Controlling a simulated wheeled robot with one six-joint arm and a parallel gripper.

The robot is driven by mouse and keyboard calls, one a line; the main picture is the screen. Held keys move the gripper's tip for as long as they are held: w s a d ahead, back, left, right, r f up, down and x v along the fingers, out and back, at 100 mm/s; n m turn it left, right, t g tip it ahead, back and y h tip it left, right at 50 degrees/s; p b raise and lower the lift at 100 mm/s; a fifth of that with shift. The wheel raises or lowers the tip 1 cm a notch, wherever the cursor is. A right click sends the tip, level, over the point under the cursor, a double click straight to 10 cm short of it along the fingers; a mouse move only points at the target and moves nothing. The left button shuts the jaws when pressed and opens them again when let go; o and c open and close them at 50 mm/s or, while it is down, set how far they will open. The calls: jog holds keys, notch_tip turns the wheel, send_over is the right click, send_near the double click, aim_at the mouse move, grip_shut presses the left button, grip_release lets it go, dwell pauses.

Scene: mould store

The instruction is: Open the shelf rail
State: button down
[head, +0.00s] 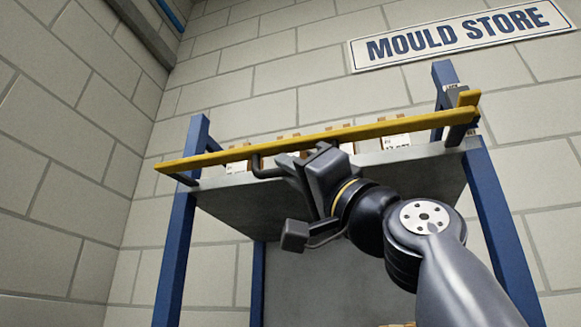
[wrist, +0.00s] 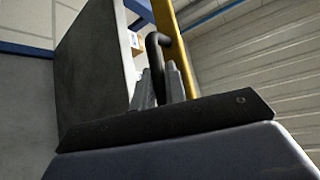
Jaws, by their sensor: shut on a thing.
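The shelf rail (head: 230,154) is a long yellow bar across the front of the top shelf in the head view. A dark bent handle (head: 266,172) hangs from its underside, left of the middle. My gripper (head: 284,167) is at the handle, its fingers shut on it. In the wrist view the gripper (wrist: 161,88) has its fingers around the lower part of the dark handle (wrist: 156,45), with the yellow rail (wrist: 177,48) just to the right. The rail's right end sits by a bracket (head: 465,99) on the right post. Part of the handle is hidden by the fingers.
The grey shelf (head: 420,152) stands on blue posts (head: 177,240). Several cardboard boxes with labels (head: 235,167) stand behind the rail. A block wall is behind and at left, with a MOULD STORE sign (head: 455,34). Open space lies below the shelf.

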jog(key=shift+w+f, duration=0.35)
jog(key=shift+d, duration=0.1)
jog(key=c, duration=1.7)
grip_release()
jog(key=shift+w, duration=0.1)
jog(key=shift+s+d+f+b, duration=0.2)
jog(key=shift+s+f+b, duration=0.05)
jog(key=shift+b, duration=0.2)
jog(key=shift+b+v, duration=2.85)
jog(key=shift+v, duration=2.2)
